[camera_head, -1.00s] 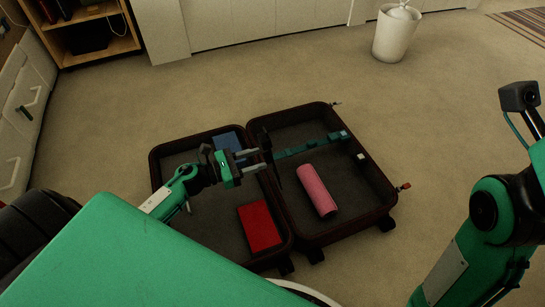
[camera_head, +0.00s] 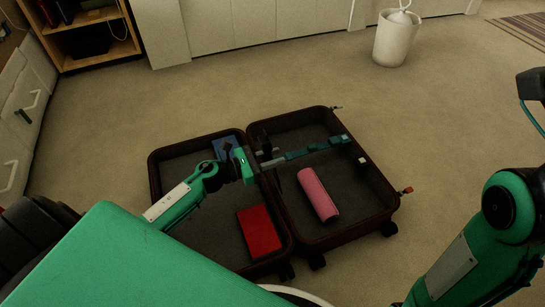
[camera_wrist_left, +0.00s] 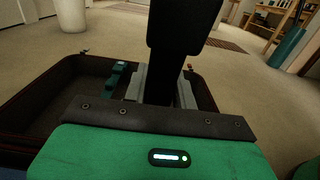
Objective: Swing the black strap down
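The open suitcase (camera_head: 160,205) lies on the floor in the head view. The black strap (camera_head: 264,138) stands up near its middle hinge line, and its lower part is partly hidden by my gripper. My left gripper (camera_head: 272,160) reaches in from the left with its fingers on both sides of the strap. In the left wrist view the strap (camera_wrist_left: 184,28) rises tall between the grey fingers (camera_wrist_left: 162,90) and fills the gap, so they look closed on it. My right arm is at the right edge, its fingertips out of view.
A red book (camera_head: 259,230) and a blue item (camera_head: 224,145) lie in the left half. A white bin (camera_head: 392,40) stands behind; the carpet between is clear.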

